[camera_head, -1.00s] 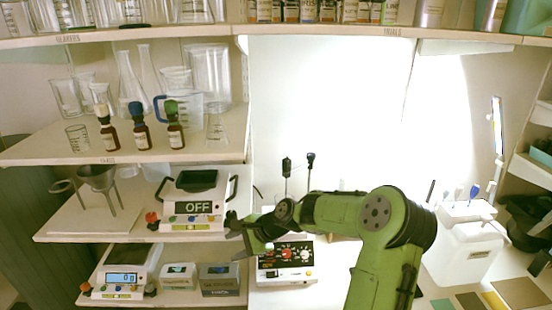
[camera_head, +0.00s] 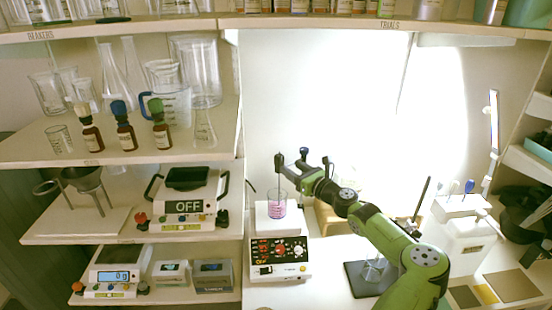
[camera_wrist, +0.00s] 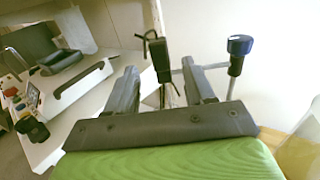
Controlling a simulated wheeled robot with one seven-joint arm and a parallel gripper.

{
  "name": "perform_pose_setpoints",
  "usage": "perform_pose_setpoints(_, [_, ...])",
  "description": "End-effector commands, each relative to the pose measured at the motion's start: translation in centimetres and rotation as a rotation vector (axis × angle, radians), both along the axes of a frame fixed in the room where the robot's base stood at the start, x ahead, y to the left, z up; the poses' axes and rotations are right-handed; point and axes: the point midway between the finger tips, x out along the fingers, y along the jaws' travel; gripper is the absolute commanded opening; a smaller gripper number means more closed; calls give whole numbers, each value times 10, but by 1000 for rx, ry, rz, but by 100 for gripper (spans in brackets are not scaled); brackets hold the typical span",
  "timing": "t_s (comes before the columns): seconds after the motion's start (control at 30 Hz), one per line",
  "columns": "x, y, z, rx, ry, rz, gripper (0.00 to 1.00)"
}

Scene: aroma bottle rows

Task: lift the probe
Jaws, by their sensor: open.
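The probe is a thin dark rod with a black handle (camera_head: 279,162), upright in a beaker of pink liquid (camera_head: 277,205) on the white stirrer plate (camera_head: 280,258). In the wrist view the black handle (camera_wrist: 160,60) stands between the fingertips or just beyond them; I cannot tell whether it touches either. My gripper (camera_head: 288,170) is open, at handle height, and points left in the head view; its fingers also show in the wrist view (camera_wrist: 160,75). A second rod with a dark blue cap (camera_wrist: 240,45) stands to the right of the right finger.
A left shelf holds a balance marked OFF (camera_head: 187,207), brown dropper bottles (camera_head: 125,130) and glassware. A wooden stand (camera_head: 328,220) is right of the beaker. A dark pad (camera_head: 358,282) with a glass vessel lies below my arm.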

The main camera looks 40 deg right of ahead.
Motion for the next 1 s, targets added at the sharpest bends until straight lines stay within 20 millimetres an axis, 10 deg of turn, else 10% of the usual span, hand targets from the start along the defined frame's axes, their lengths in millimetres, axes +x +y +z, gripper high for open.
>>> perform_pose_setpoints(0.3, [75,-7,0,-1,1,1,53])
perform_pose_setpoints(0.73, [92,-10,0,-2,2,1,53])
perform_pose_setpoints(1.0, [92,-10,0,-2,2,2,13])
